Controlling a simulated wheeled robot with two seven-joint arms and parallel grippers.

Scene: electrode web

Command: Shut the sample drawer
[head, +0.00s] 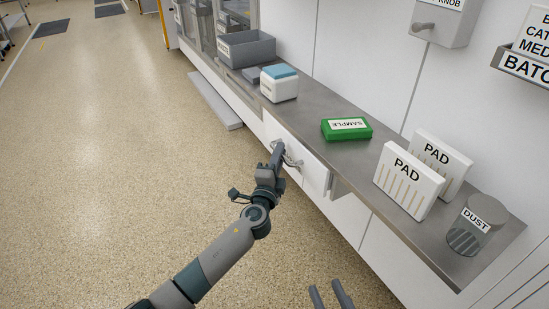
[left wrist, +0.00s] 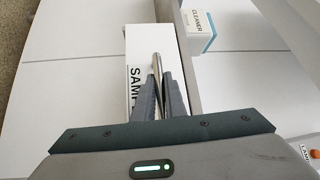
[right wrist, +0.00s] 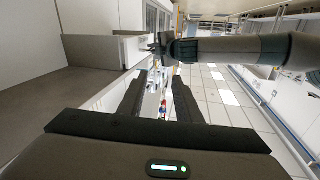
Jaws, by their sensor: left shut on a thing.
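The sample drawer (head: 314,172) is a white box under the steel counter, and its front stands out a little from the cabinet face. In the left wrist view its white front (left wrist: 134,98) carries a black label, partly hidden by my fingers, reading "SAMP". My left gripper (head: 279,152) is shut on the drawer's metal bar handle (head: 292,161). The handle (left wrist: 156,66) also shows between the fingertips in the left wrist view. My right gripper (head: 331,294) is open and empty, low at the bottom of the head view, away from the drawer.
On the steel counter (head: 375,153) stand a green SAMPLE box (head: 346,129), two white PAD boxes (head: 408,181), a DUST jar (head: 477,225), a white box with blue top (head: 279,83) and a grey bin (head: 246,49). The speckled floor (head: 120,140) at left is clear.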

